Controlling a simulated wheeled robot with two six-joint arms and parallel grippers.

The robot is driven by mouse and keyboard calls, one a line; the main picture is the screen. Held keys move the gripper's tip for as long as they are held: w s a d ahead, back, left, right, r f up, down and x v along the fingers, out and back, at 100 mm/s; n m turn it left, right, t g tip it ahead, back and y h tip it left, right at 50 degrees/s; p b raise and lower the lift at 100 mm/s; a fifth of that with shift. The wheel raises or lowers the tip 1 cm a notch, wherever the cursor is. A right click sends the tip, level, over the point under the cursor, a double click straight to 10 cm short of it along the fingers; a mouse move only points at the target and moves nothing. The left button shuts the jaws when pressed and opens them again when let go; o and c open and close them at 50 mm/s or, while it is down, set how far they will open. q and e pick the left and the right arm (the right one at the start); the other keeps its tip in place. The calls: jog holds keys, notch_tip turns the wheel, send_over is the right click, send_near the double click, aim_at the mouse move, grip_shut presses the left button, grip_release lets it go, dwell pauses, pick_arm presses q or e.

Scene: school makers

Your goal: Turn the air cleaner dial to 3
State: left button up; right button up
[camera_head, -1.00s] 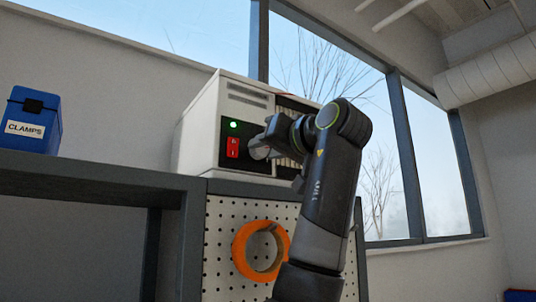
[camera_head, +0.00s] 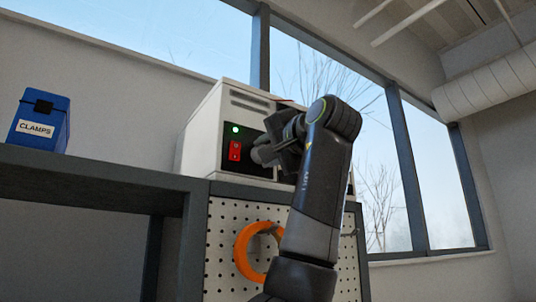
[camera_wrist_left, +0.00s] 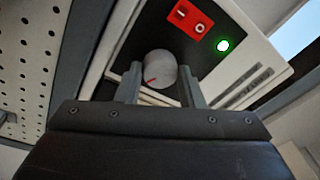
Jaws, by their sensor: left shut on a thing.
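The air cleaner (camera_head: 205,130) is a white box with a black front panel on the shelf top. It has a lit green light (camera_head: 235,129) and a red switch (camera_head: 235,150). Its round grey dial (camera_wrist_left: 160,68) has a red pointer mark and shows between my fingers in the left wrist view. My left gripper (camera_wrist_left: 160,86) is shut on the dial, one finger at each side. In the head view the left gripper (camera_head: 268,152) is at the panel, right of the red switch, and largely hides the dial. I cannot read any numbers around it. My right gripper is not in view.
A blue box labelled CLAMPS (camera_head: 40,122) stands at left on the dark shelf (camera_head: 100,172). Below the air cleaner, an orange ring (camera_head: 242,250) hangs on a white pegboard (camera_head: 222,225), partly behind my arm. Windows are behind.

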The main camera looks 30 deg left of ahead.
pick_arm(q)
jog(key=shift+m, duration=0.4)
jog(key=o, duration=1)
jog(key=b+v, duration=0.4)
jog(key=v, duration=1.3)
jog(key=shift+s+d+r, duration=0.1)
jog(key=shift+s+d, duration=0.05)
